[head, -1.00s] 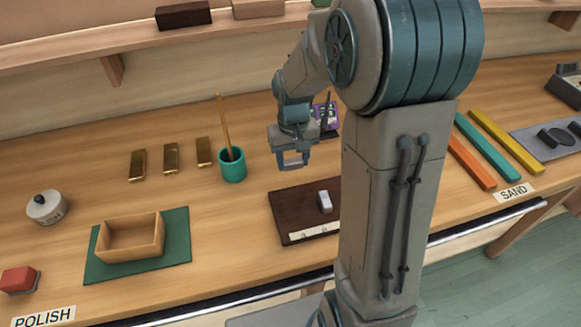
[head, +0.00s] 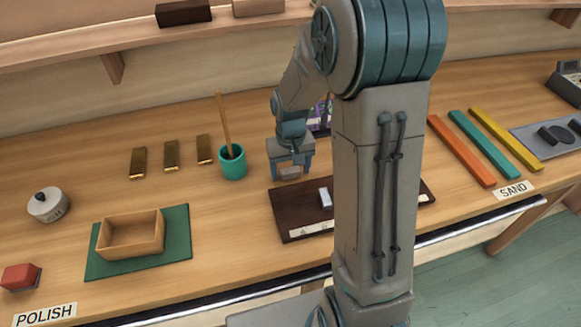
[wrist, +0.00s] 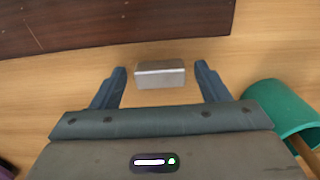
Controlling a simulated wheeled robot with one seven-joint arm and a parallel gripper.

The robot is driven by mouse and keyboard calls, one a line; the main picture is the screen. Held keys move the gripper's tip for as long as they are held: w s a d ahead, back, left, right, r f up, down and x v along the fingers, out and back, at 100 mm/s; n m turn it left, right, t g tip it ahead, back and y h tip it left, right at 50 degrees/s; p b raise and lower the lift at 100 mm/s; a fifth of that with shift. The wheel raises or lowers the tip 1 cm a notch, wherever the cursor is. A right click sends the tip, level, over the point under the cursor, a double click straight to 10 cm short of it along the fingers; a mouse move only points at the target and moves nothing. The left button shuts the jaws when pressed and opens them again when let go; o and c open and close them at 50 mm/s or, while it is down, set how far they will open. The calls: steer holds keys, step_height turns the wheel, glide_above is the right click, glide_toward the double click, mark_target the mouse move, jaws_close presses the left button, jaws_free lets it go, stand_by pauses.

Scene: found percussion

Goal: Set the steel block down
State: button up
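The steel block (wrist: 160,74) is a small silver block lying on the bare wooden bench in the wrist view, just beyond the dark board's edge. It also shows as a small block (head: 289,173) below my gripper in the head view. My gripper (wrist: 160,70) is open, its two fingers on either side of the block with a visible gap at each side. In the head view, my gripper (head: 291,170) is low over the bench, between the teal cup and the dark board.
The teal cup (head: 232,164) with a stick stands close left of my gripper. The dark board (head: 290,211) bears a pale block (head: 325,197) and a light strip. Several brass bars (head: 171,155) lie farther left. My arm hides part of the bench.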

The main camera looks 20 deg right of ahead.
mark_target(291, 170)
step_height(291, 170, up, 12)
steer(key=s+r+t, duration=0.2)
steer(key=s+r, duration=0.1)
steer(key=s, duration=1.3)
steer(key=shift+a+t, duration=0.3)
steer(key=shift+t, duration=0.1)
steer(key=shift+s, duration=0.4)
steer(key=shift+c, duration=1)
steer(key=shift+s, duration=0.2)
steer(key=c, duration=0.6)
steer(key=shift+s+f, duration=0.1)
steer(key=shift+c, duration=0.2)
